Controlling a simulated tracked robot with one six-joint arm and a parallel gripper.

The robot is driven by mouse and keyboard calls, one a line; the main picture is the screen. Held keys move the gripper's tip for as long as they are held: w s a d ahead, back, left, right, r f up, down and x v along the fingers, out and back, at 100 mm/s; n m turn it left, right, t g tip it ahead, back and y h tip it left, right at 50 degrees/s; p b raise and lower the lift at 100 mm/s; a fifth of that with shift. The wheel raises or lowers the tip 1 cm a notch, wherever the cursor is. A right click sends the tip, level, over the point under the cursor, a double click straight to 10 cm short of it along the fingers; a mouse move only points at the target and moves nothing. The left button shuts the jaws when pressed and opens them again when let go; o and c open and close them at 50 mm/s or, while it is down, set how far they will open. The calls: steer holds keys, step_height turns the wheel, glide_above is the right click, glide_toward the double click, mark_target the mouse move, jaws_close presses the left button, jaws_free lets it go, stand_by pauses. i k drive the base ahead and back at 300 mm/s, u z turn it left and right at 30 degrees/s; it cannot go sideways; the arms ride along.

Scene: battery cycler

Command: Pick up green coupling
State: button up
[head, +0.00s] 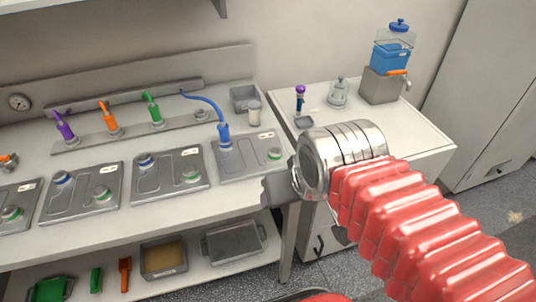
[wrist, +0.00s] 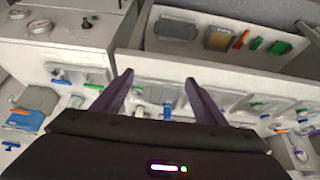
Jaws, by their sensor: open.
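The green coupling (head: 154,108) stands upright on the rear rail of the bench in the head view, right of an orange coupling (head: 109,118) and a purple one (head: 64,127). My gripper (head: 276,190) is at the bench's right front edge, well right of and nearer than the green coupling. Its fingers are mostly hidden there behind my wrist. In the wrist view my gripper (wrist: 159,78) is open, with nothing between its two dark fingers. Small green parts show there, but I cannot tell surely which is the coupling.
A blue coupling (head: 224,133) with a curved hose stands on the right plate (head: 245,165). Several grey plates with green and blue ports line the bench. A side table (head: 420,150) holds a blue water tank (head: 390,58). A lower shelf holds trays (head: 163,259).

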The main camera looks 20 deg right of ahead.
mark_target(153, 108)
steer(key=u, duration=0.25)
steer(key=k, duration=0.6)
steer(key=u, duration=0.5)
steer(key=k, duration=0.7)
steer(key=u, duration=0.5)
steer(key=i, duration=1.8)
steer(key=z, duration=0.4)
